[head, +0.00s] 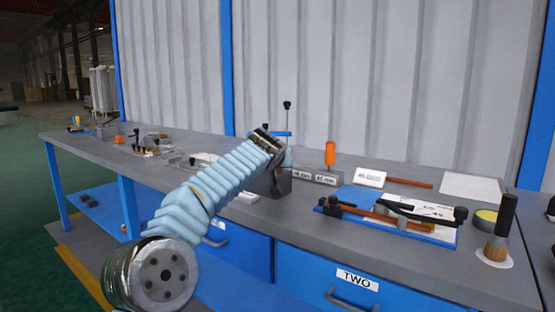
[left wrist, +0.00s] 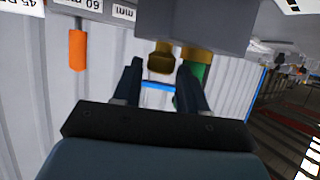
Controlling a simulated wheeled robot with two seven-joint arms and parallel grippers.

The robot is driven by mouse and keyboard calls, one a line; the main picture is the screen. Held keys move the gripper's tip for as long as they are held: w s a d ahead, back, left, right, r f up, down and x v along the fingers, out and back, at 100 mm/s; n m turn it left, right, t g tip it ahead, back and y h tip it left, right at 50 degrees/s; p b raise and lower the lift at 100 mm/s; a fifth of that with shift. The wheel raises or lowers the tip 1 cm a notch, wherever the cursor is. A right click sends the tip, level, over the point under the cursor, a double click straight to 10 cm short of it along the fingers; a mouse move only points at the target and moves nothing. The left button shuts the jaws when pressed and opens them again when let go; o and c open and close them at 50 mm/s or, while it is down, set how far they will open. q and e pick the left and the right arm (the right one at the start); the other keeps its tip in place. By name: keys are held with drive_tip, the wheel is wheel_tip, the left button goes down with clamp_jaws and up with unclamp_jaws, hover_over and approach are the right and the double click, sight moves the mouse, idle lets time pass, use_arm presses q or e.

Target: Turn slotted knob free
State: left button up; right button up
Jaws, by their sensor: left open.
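My left gripper (head: 266,139) reaches up from the lower left in the head view, in front of a grey block fixture (head: 279,183) on the bench. In the left wrist view my left gripper (left wrist: 160,72) is open. A brass-coloured knob (left wrist: 160,56) shows between its fingertips, under a grey block (left wrist: 195,25). I cannot tell whether the fingers touch it or how deep it sits between them. A green part (left wrist: 200,72) with a yellow collar is partly hidden behind the right finger. No slot is clear on the knob. My right gripper is not in view.
An orange handle (head: 330,153) stands upright by labelled grey blocks (head: 315,176). A blue tray (head: 440,238) with rods and black-ended parts lies to the right. A black-topped rod (head: 287,112) rises behind my gripper. A brush (head: 500,228) stands at the right.

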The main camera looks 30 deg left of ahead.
use_arm(q)
drive_tip(key=shift+w+f, duration=0.1)
drive_tip(key=shift+w, duration=0.05)
drive_tip(key=shift+c, duration=0.3)
drive_tip(key=c, duration=0.7)
